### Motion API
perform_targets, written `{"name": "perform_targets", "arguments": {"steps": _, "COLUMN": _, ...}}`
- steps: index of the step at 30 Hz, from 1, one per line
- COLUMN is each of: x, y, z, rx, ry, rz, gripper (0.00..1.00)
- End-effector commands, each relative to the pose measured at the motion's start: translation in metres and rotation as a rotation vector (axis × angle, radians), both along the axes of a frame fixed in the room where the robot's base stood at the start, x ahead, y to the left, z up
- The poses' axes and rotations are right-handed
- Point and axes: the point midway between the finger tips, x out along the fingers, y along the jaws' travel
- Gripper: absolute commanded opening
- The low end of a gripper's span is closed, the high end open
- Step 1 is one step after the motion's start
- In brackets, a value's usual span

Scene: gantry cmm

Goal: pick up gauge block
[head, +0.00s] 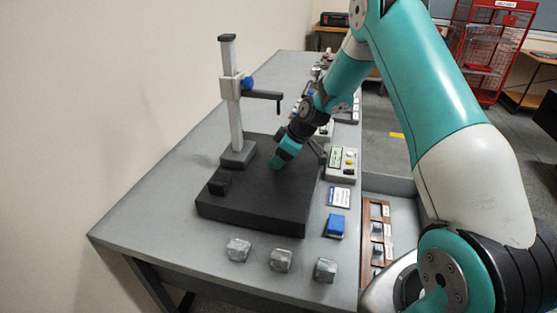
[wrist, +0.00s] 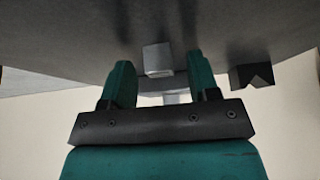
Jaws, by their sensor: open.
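A small light-grey block, which looks like the gauge block (wrist: 157,56), stands on the dark plate in the wrist view, in the gap between my fingers. The wrist view looks upside down, with the plate at the top. My gripper (wrist: 161,70) is open, one teal finger on each side of the block, with gaps showing. In the head view my gripper (head: 279,161) points down low over the black surface plate (head: 255,213). The block is not seen there, apparently hidden behind my gripper. Whether the fingers reach fully around it I cannot tell.
A height gauge stand (head: 235,120) with a side arm rises left of my gripper. A black V-block (head: 220,182) sits on the plate's left side. Several metal cubes, one here (head: 281,260), line the table front. A blue box (head: 336,226) and control box (head: 341,163) stand right.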

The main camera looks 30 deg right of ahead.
Motion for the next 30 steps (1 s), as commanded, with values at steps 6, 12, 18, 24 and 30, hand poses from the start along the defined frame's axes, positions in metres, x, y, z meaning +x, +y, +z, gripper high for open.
{"name": "perform_targets", "arguments": {"steps": 6, "x": 0.0, "y": 0.0, "z": 0.0, "rx": 0.0, "ry": 0.0, "rz": 0.0, "gripper": 0.26}}
{"name": "perform_targets", "arguments": {"steps": 12, "x": 0.0, "y": 0.0, "z": 0.0, "rx": 0.0, "ry": 0.0, "rz": 0.0, "gripper": 0.0}}
{"name": "perform_targets", "arguments": {"steps": 18, "x": 0.0, "y": 0.0, "z": 0.001, "rx": 0.0, "ry": 0.0, "rz": 0.0, "gripper": 0.0}}
{"name": "perform_targets", "arguments": {"steps": 24, "x": 0.001, "y": 0.0, "z": 0.012, "rx": -0.001, "ry": -0.003, "rz": 0.001, "gripper": 0.0}}
{"name": "perform_targets", "arguments": {"steps": 30, "x": -0.001, "y": -0.003, "z": 0.036, "rx": -0.002, "ry": -0.002, "rz": -0.001, "gripper": 0.0}}
